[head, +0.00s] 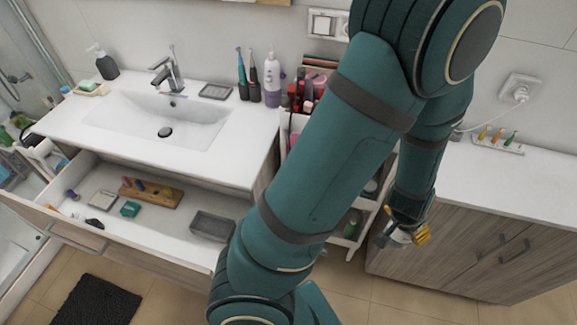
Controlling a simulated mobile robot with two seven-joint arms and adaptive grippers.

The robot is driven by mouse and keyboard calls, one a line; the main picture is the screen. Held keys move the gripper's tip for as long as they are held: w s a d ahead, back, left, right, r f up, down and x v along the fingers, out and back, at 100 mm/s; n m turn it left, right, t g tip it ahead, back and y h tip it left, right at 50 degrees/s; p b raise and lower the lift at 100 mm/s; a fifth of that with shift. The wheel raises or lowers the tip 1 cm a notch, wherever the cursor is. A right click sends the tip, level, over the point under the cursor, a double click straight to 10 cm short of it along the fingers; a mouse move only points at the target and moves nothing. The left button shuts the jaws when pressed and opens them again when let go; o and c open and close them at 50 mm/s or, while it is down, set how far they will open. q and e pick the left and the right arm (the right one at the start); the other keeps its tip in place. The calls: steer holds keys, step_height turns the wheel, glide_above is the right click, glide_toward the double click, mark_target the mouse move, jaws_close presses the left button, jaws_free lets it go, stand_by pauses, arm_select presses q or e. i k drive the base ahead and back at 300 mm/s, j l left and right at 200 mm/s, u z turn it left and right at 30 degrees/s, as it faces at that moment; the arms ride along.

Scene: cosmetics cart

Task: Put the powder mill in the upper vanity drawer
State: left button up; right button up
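The upper vanity drawer (165,234) is pulled out below the basin at the left, and its white inside shows. One teal arm crosses the middle of the view from the bottom, bends at the top and hangs down at the right. I take it to be my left arm. Its gripper (402,234) points down between the cart and the right-hand cabinet, well right of the drawer. Something small and pale shows at its fingers; I cannot tell whether it is held. I cannot pick out the powder mill for certain. My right gripper is not in view.
The cosmetics cart (352,229) is partly hidden behind my arm. The right-hand cabinet (470,262) is shut.

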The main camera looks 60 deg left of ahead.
mark_target(201, 250)
steer(key=k+j+u, duration=0.15)
steer(key=k+j, duration=0.4)
steer(key=k+j+u, duration=0.1)
steer(key=j, duration=0.3)
steer(key=k+j, duration=0.2)
steer(key=j, duration=0.2)
steer(key=k+j+u, duration=0.15)
steer(key=j, duration=0.25)
